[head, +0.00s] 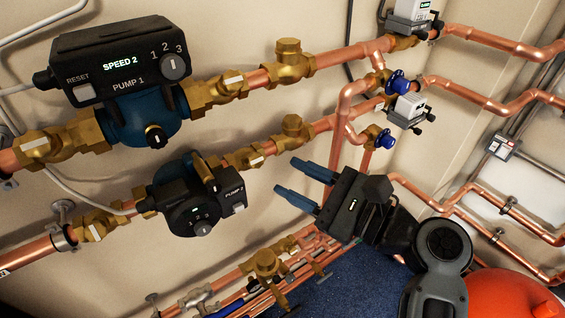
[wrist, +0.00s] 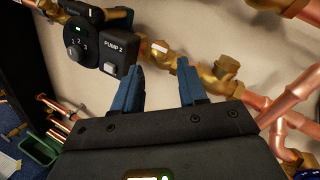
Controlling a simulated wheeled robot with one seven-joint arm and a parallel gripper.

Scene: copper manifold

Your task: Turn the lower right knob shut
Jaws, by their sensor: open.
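Two blue knobs sit on brass valves at the right of the copper pipes in the head view. The upper blue knob (head: 397,82) is on the upper branch. The lower blue knob (head: 386,138) is below and slightly left of it. A blue part, likely a knob (wrist: 306,168), shows at the lower right corner of the wrist view, partly cut off. My gripper (head: 289,176) is open and empty, below and left of the lower blue knob, with its fingers pointing left. In the wrist view my gripper (wrist: 160,66) faces the brass fittings right of Pump 2 (wrist: 97,40).
Pump 1 (head: 122,80) and Pump 2 (head: 197,205) are on the left pipes. A brass fitting (head: 293,128) is near my fingers. Grey-white actuators (head: 409,107) stand beside the knobs. Lower pipes (head: 300,262) run beneath my gripper. A red vessel (head: 512,292) is at the lower right.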

